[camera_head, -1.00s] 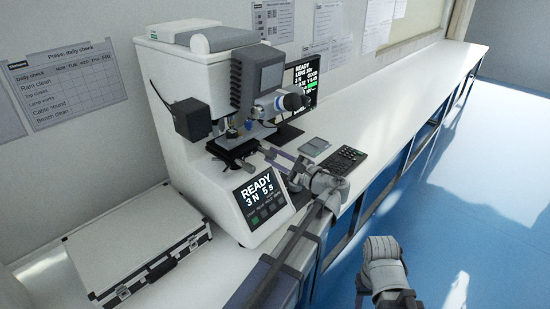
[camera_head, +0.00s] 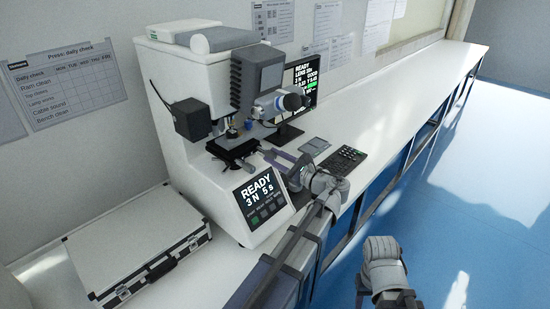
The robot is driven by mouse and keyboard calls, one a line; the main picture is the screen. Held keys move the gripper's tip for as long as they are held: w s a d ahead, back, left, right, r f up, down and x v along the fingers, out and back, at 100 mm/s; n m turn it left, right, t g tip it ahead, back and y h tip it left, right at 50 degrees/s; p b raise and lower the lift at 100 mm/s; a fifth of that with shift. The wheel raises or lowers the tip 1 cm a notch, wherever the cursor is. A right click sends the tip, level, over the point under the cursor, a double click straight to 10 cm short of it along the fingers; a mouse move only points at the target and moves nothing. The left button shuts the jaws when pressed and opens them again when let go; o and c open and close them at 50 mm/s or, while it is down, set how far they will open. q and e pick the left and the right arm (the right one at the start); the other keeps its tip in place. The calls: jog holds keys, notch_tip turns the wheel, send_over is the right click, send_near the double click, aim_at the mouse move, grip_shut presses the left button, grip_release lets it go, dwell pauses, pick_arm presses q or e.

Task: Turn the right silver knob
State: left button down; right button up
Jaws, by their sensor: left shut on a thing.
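The white hardness tester (camera_head: 190,120) stands on the bench, with a dark stage (camera_head: 232,149) under its lens turret. My left gripper (camera_head: 267,154) reaches from the lower right to the right side of the stage. Its fingers are shut at the place of the right silver knob, which they largely hide. I cannot make out the knob's outline or its angle.
A monitor (camera_head: 301,84) stands behind the tester. A small grey device (camera_head: 316,145) and a black keypad (camera_head: 343,160) lie to the right of my left gripper. A silver case (camera_head: 135,240) lies at lower left. The bench (camera_head: 400,88) is clear farther right.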

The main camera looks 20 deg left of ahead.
pick_arm(q)
jog(key=c, duration=0.6)
grip_release()
jog(key=shift+d, duration=0.1)
jog(key=v, duration=0.7)
jog(key=shift+s+d, duration=0.15)
jog(key=shift+d, duration=0.15)
